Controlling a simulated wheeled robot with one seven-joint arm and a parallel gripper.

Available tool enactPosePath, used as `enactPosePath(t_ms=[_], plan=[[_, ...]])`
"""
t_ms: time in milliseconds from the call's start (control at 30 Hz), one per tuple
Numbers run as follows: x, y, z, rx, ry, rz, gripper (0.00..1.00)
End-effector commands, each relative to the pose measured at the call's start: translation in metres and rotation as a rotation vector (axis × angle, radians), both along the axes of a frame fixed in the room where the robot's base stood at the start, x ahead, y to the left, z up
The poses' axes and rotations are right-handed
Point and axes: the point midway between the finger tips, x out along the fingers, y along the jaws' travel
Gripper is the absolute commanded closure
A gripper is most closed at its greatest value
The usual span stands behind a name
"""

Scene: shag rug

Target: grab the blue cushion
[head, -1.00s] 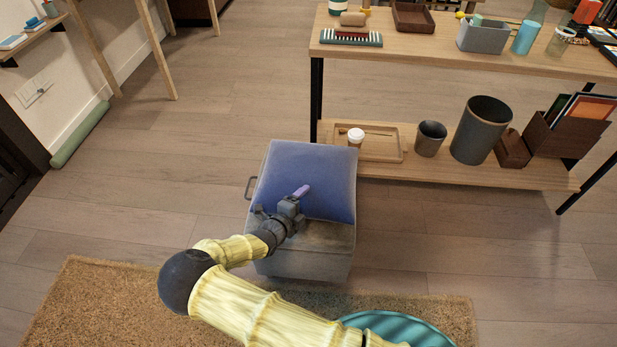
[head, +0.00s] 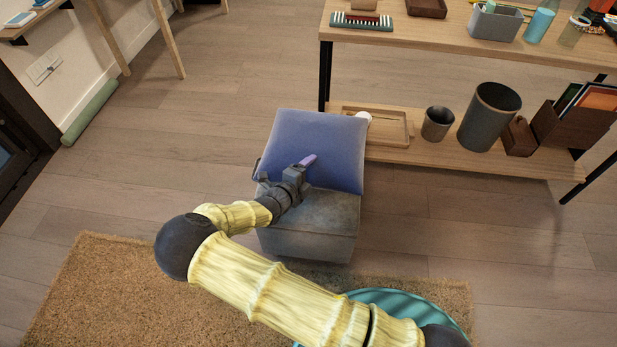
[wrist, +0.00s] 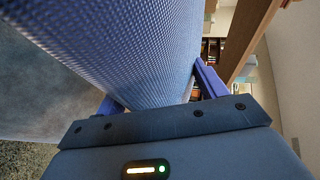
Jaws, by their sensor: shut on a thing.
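The blue cushion (head: 325,140) is a square pad over the back part of a grey ottoman (head: 310,220). My gripper (head: 303,168) is shut on the cushion's near edge, with one purple finger showing on its upper face. In the wrist view, the cushion's woven fabric (wrist: 140,45) runs between my two fingers (wrist: 165,95). The ottoman's grey top (wrist: 45,90) shows to the left there. The cushion looks a little raised from the ottoman, but its far underside is hidden.
A wooden shelf unit (head: 470,165) stands close behind and right, with a tray (head: 385,130), a small pot (head: 437,123) and a dark bin (head: 490,117). A tan shag rug (head: 100,290) and a teal ribbed round thing (head: 410,305) lie nearer. Floor left of the ottoman is clear.

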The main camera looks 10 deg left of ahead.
Motion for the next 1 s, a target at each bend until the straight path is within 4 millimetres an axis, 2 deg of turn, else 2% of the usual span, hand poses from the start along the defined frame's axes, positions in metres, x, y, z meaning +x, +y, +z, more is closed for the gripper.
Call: enactPosePath(t_ms=[33, 200, 833, 933, 1000], plan=[[0.0, 0.0, 0.015, 0.002, -0.003, -0.001, 0.61], [0.0, 0.0, 0.032, -0.001, -0.002, 0.0, 0.61], [0.0, -0.001, 0.033, 0.0, -0.002, -0.002, 0.61], [0.001, -0.012, 0.034, -0.001, -0.002, -0.021, 0.61], [0.002, -0.029, 0.036, -0.003, -0.003, -0.051, 0.61]])
